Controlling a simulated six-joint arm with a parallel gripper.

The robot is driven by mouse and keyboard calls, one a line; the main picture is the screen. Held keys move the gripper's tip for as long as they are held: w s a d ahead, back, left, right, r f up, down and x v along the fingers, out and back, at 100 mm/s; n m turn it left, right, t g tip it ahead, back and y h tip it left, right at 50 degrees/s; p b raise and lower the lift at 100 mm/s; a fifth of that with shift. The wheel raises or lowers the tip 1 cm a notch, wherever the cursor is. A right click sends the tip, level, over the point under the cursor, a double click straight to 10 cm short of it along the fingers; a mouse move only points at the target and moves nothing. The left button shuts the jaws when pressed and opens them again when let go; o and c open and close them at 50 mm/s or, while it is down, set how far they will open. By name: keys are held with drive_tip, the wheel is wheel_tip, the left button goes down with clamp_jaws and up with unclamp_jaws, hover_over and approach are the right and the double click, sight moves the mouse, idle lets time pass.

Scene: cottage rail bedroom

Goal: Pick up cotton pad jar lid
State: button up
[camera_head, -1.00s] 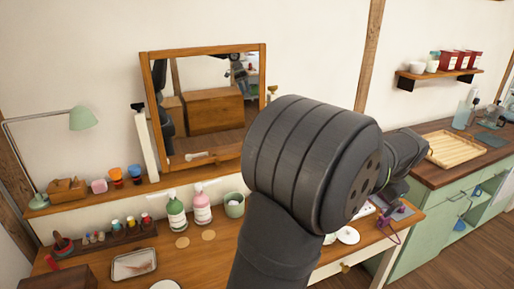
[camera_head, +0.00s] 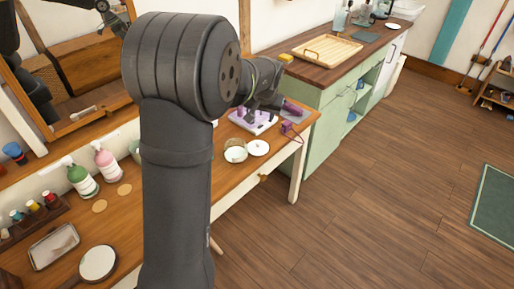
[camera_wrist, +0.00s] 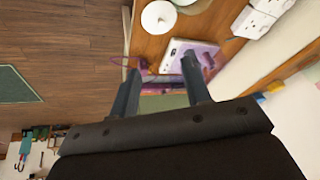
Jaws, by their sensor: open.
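A round white lid (camera_head: 258,147) with a small knob lies on the wooden dressing table, near its right end. It also shows at the top of the wrist view (camera_wrist: 158,17). An open round jar (camera_head: 235,154) with pale contents stands just left of it in the head view; only part of it shows at the top edge of the wrist view. My gripper (camera_wrist: 162,72) is open and empty, its two fingers apart. The lid is beyond the fingertips in the wrist view, not between them. In the head view my arm hides part of the table.
A white and purple device (camera_head: 252,121) and a purple cord (camera_head: 290,130) lie behind the lid, near the gripper. Bottles (camera_head: 82,181) and a hand mirror (camera_head: 98,263) are on the left. A green cabinet (camera_head: 325,120) stands behind right. Open floor lies right.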

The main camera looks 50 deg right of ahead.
wheel_tip(320, 180, down, 4)
drive_tip(key=w+n, duration=0.2)
drive_tip(key=n, duration=0.1)
hover_over(258, 142)
drive_tip(key=s+a, duration=0.2)
drive_tip(key=a, duration=0.1)
drive_tip(key=f, duration=1)
drive_tip(key=shift+d+f, duration=0.1)
drive_tip(key=shift+d, duration=0.15)
drive_tip(key=shift+d+x, duration=0.15)
drive_tip(key=shift+x, duration=1.3)
drive_tip(key=shift+d+x, duration=0.15)
drive_tip(key=shift+x, duration=1.3)
drive_tip(key=shift+s, duration=0.1)
clamp_jaws()
